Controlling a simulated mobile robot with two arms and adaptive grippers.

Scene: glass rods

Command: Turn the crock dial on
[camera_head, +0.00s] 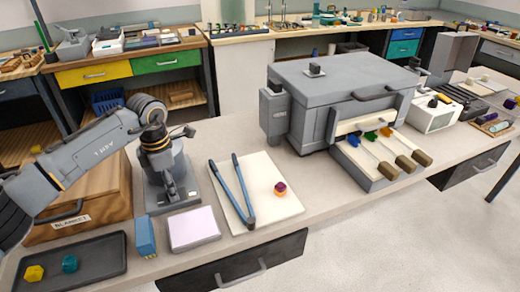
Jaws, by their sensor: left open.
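My left gripper (178,192) is open and points down over a grey stand-like piece (155,199) at the left of the bench; the wrist hides part of that piece. A large grey lidded box (345,75), perhaps the crock or furnace, stands at the bench's middle, apart from my gripper. It has a side unit (274,112) with a small dark knob (275,86) on top. Another dark knob-like piece (315,69) sits on the lid. I cannot tell which one is the crock dial, or its setting. My right gripper is not in view.
Rods with coloured tips lie on a tray (366,176) at the box's front. Blue-grey tongs (232,190) and a small dark red and yellow piece (280,188) lie on a pale board (262,215). A dark tray (95,270) and a wooden box (105,205) are at left.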

